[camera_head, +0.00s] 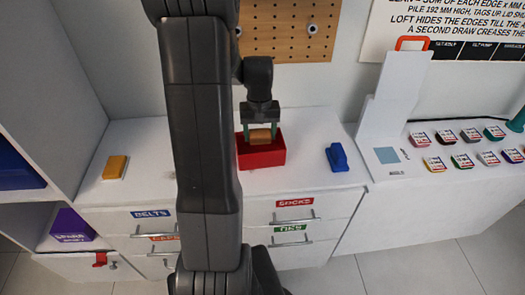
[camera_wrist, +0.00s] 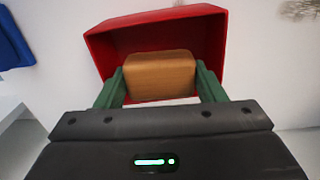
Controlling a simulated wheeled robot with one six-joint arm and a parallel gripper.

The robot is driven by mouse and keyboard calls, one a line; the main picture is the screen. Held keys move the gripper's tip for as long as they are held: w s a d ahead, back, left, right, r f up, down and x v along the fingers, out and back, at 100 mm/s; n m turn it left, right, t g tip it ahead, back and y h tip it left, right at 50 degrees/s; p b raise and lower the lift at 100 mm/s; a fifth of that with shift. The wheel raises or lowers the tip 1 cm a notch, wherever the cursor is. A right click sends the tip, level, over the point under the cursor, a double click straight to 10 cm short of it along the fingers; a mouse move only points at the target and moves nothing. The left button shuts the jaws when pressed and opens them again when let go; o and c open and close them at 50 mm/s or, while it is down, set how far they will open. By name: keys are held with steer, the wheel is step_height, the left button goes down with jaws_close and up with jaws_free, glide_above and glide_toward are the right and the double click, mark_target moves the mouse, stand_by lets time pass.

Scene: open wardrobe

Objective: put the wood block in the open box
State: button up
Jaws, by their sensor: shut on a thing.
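The wood block (camera_head: 260,135) is light brown and sits between the green fingers of my gripper (camera_head: 261,131). In the wrist view the block (camera_wrist: 159,75) is gripped on both sides by the fingers of my gripper (camera_wrist: 160,85). The open box (camera_head: 262,157) is red and stands on the white counter. In the head view the block is over the box's opening, near its rim. In the wrist view the red box (camera_wrist: 215,40) lies behind and around the block. I cannot tell whether the block touches the box floor.
A blue object (camera_head: 337,157) stands right of the box. A yellow-orange block (camera_head: 115,167) lies at the counter's left. A white stand (camera_head: 392,100) and several small coloured tags (camera_head: 462,160) are further right. Drawers (camera_head: 297,214) are below.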

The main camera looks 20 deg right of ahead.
mark_target(260, 132)
steer(key=shift+f, duration=3.45)
steer(key=shift+f, duration=0.2)
steer(key=o, duration=1)
steer(key=shift+r, duration=0.1)
step_height(260, 132, up, 12)
steer(key=shift+r, duration=0.15)
